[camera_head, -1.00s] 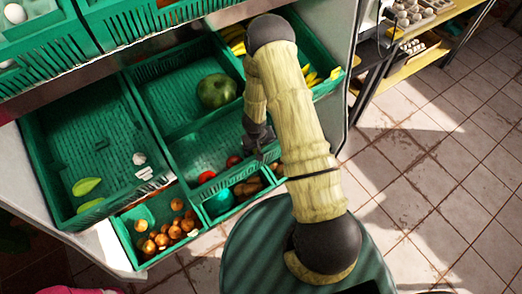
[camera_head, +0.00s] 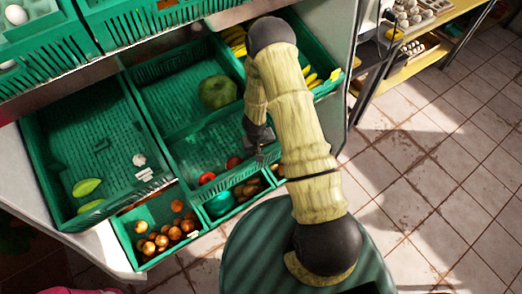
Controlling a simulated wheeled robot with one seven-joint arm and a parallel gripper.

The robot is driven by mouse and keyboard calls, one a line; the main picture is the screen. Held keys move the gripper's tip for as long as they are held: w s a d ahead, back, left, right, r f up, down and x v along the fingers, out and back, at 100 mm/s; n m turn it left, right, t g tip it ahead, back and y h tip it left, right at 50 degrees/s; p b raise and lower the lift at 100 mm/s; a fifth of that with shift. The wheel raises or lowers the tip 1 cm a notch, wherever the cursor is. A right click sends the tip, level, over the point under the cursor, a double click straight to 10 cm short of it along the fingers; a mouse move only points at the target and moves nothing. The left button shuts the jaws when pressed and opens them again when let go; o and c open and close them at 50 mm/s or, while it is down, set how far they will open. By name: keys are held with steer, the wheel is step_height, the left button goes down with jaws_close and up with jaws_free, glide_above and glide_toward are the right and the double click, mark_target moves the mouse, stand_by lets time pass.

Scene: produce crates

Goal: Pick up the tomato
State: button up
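One red tomato (camera_head: 207,178) lies in a green crate (camera_head: 189,152) near the middle of the display, at the crate's front edge. A second red tomato (camera_head: 233,162) lies to its right in the same crate. My gripper (camera_head: 262,154) hangs over the right side of this crate, to the right of the second tomato and apart from it in the picture. The fingers are small, dark and partly hidden by my arm, so their opening cannot be made out.
A crate with a green melon (camera_head: 217,92) lies behind. Onions (camera_head: 165,238) fill a front crate, and brown produce (camera_head: 247,187) lies in another beside it. Star fruit (camera_head: 86,187) and garlic (camera_head: 139,159) lie in the left crate. Bananas (camera_head: 310,78) are at the back right. Crate walls divide the space.

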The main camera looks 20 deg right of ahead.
steer(key=shift+r, duration=0.1)
step_height(320, 180, up, 10)
steer(key=p, duration=0.3)
steer(key=shift+p, duration=0.3)
step_height(320, 180, up, 12)
steer(key=p, duration=1.1)
steer(key=shift+w+m, duration=0.15)
steer(key=shift+m, duration=0.15)
